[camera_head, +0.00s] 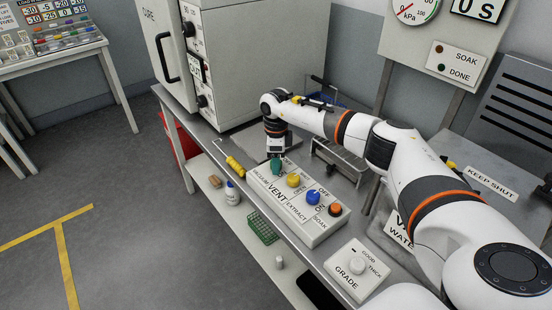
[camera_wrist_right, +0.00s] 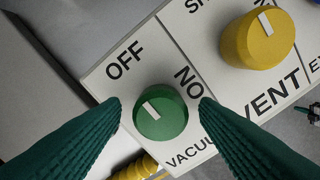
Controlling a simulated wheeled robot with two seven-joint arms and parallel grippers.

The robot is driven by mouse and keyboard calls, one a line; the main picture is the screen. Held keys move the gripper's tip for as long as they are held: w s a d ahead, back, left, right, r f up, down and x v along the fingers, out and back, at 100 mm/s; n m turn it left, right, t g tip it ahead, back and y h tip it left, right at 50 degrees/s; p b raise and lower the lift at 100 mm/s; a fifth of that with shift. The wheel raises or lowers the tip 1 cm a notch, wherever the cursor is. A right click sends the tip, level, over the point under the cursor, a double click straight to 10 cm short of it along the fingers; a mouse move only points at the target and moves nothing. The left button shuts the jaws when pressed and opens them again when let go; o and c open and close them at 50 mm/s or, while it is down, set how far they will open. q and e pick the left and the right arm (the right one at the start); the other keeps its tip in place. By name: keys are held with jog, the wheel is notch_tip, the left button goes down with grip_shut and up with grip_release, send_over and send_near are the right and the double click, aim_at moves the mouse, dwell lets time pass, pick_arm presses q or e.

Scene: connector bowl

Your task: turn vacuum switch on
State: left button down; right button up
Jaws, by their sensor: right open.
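The vacuum switch is a green round knob (camera_wrist_right: 166,124) with a white pointer mark, at the end of a white control panel (camera_head: 300,224). In the right wrist view its mark points up and left, toward the printed OFF; ON is printed at its upper right. My right gripper (camera_wrist_right: 160,106) is open, with one green finger on each side of the knob and visible gaps between. In the head view my right gripper (camera_head: 276,160) points down over the panel's far left end, and I cannot clearly separate the knob from the green fingers. My left gripper is not in view.
A yellow knob (camera_head: 293,180), a blue knob (camera_head: 313,197) and an orange knob (camera_head: 335,209) sit along the same panel. A large grey cabinet (camera_head: 258,60) stands behind on the left. A GRADE box (camera_head: 345,283) is nearer. A yellow-handled tool (camera_head: 234,165) lies beside the panel.

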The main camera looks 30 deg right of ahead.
jog(key=shift+c, duration=0.4)
jog(key=c, duration=0.9)
jog(key=shift+m, duration=0.3)
jog(key=m, duration=0.3)
jog(key=shift+m, duration=0.3)
jog(key=m+p, duration=0.1)
jog(key=m, duration=0.3)
jog(key=shift+m, duration=0.3)
jog(key=m+p, duration=0.1)
jog(key=m, duration=0.3)
jog(key=shift+r+m, duration=0.1)
jog(key=shift+m, duration=0.2)
jog(key=shift+m+p, duration=0.6)
jog(key=shift+m, duration=1.6)
